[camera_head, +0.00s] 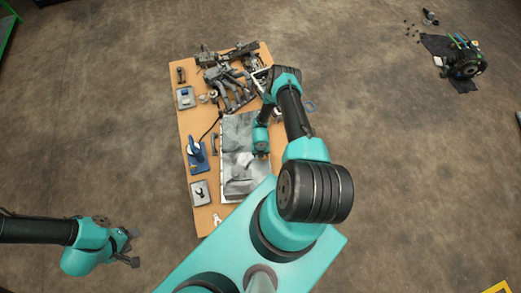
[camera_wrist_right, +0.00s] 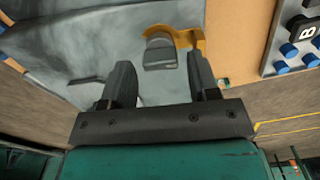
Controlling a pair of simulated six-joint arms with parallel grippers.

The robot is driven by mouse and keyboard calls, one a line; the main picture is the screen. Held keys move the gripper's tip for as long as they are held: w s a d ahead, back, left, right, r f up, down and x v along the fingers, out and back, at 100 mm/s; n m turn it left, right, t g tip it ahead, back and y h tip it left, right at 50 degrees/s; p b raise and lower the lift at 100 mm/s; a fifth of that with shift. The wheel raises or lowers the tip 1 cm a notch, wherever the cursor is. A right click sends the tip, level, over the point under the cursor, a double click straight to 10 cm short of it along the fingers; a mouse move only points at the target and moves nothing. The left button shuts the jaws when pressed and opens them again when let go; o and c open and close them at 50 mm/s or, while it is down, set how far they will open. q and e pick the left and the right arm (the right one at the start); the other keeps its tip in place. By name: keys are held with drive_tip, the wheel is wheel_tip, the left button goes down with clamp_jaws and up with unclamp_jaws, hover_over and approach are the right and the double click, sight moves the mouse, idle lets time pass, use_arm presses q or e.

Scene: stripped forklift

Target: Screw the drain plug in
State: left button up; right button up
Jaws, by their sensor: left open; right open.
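My right gripper (camera_wrist_right: 162,76) is open in the right wrist view. A small dark grey block-like part (camera_wrist_right: 160,53) shows just beyond and between its fingertips, in front of a curved orange-yellow piece (camera_wrist_right: 187,38). I cannot tell whether this part is the drain plug. No thread or hole is clear. In the head view the right gripper (camera_head: 262,156) is low over the right side of a grey sheet (camera_head: 233,180) on the table, mostly hidden by its arm. My left gripper (camera_head: 130,247) is open and empty, left of the table and away from it.
The wooden table (camera_head: 178,73) holds dark mechanical parts (camera_head: 228,85) at its far end. A blue tool stand (camera_head: 197,155) and grey trays (camera_head: 186,97) line its left side. Open floor surrounds the table.

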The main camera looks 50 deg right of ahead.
drive_tip(key=shift+r, duration=1.1)
drive_tip(key=shift+o, duration=0.3)
drive_tip(key=o, duration=0.5)
drive_tip(key=shift+r, duration=0.1)
wheel_tip(320, 180, up, 17)
drive_tip(key=shift+r, duration=0.15)
drive_tip(key=shift+c, duration=0.8)
wheel_tip(320, 180, down, 5)
drive_tip(key=shift+f, duration=0.1)
drive_tip(key=c, duration=0.5)
